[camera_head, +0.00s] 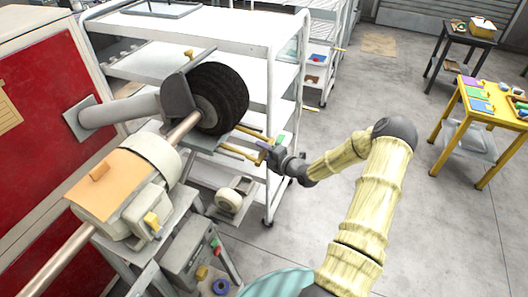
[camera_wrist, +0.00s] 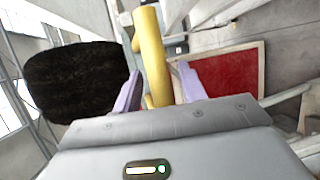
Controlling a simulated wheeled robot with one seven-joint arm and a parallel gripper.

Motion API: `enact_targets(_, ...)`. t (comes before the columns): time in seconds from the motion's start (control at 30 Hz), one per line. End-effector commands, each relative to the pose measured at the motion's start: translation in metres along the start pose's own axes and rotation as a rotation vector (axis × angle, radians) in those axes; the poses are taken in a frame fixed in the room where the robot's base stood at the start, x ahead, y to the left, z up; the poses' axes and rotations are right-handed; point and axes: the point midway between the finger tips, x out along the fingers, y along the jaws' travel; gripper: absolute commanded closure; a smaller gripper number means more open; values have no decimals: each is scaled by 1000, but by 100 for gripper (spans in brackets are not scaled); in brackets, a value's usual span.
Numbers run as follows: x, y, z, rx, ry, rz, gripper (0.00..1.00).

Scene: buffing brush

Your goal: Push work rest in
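The work rest (camera_head: 205,142) appears as a grey plate below the dark round buffing brush (camera_head: 222,98). Two yellow rods (camera_head: 238,152) run from it to the right, toward my gripper (camera_head: 268,152). In the wrist view, my gripper (camera_wrist: 160,85) has its two purple fingers on either side of a yellow bar (camera_wrist: 152,50). Narrow gaps show between bar and fingers, so it looks open around the bar, not clamped. The brush (camera_wrist: 80,82) fills the left of the wrist view. Where the bar joins the rods is hard to see.
The beige motor housing (camera_head: 120,185) and red cabinet (camera_head: 40,110) stand left. A white shelf cart (camera_head: 270,55) stands close behind the brush and gripper. A yellow table (camera_head: 455,110) stands far right.

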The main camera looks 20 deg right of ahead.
Motion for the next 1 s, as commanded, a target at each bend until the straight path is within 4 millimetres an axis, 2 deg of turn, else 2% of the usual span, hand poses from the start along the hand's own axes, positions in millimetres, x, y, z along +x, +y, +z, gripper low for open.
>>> enact_targets(0.2,-3,-1,1,0,-1,-1,59)
enact_targets(0.37,-17,-2,1,-1,-2,-2,59)
enact_targets(1.0,-142,-2,1,-1,-4,-2,59)
